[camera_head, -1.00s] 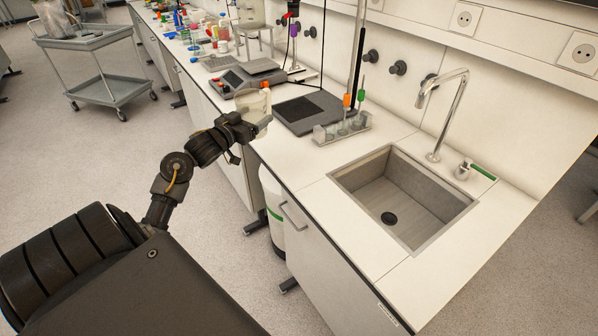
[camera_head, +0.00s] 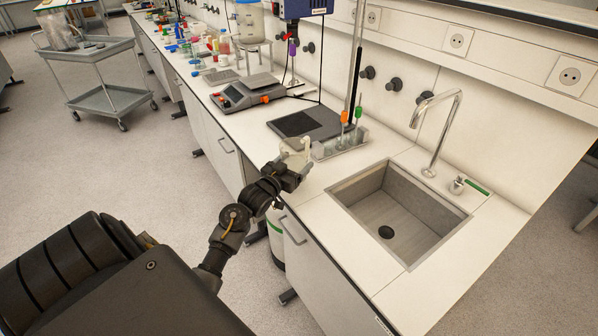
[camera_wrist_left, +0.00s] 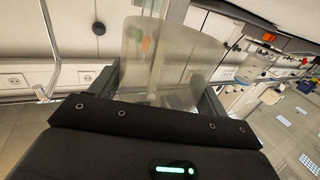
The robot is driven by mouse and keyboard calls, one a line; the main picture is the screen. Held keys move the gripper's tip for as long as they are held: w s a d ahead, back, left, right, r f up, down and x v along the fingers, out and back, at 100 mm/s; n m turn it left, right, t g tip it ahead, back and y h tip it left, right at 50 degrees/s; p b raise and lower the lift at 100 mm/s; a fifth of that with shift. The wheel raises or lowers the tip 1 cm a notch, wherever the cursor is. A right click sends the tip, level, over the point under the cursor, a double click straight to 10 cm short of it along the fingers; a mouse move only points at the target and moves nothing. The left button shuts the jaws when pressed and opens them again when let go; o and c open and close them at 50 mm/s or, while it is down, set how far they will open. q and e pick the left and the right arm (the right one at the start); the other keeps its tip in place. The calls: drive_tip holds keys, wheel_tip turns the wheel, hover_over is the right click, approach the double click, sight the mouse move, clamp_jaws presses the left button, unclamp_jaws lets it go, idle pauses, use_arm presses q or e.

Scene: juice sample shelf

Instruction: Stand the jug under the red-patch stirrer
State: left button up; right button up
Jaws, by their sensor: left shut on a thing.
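The jug (camera_head: 296,152) is a clear, pale vessel held by my left gripper (camera_head: 290,170) at the counter's front edge, in front of the dark plate. In the left wrist view the jug (camera_wrist_left: 165,62) fills the space between the fingers, and the background shows through it. A blue stirrer unit (camera_head: 304,8) is partly cut off at the top of the head view. A dark flat plate (camera_head: 300,123) with a tall rod (camera_head: 354,70) is on the counter. I cannot make out a red patch on the stirrer. My right gripper is not in view.
A rack with tubes (camera_head: 340,143) stands close to the right of the jug. The sink (camera_head: 345,190) and tap (camera_head: 440,130) are further right. A grey scale-like device (camera_head: 245,95) is on the left. A trolley (camera_head: 110,97) stands on the floor.

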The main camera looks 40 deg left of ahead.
use_arm(q)
drive_tip(key=shift+w+d+f, duration=0.25)
drive_tip(key=shift+d+f, duration=0.25)
wheel_tip(320, 180, down, 2)
drive_tip(key=shift+d+f+p, duration=0.1)
drive_tip(key=shift+f+p, duration=0.15)
drive_tip(key=shift+p, duration=0.85)
drive_tip(key=shift+f, duration=0.2)
drive_tip(key=shift+f, duration=0.1)
drive_tip(key=shift+f, duration=0.15)
drive_tip(key=o, duration=1.4)
drive_tip(key=shift+b, duration=0.3)
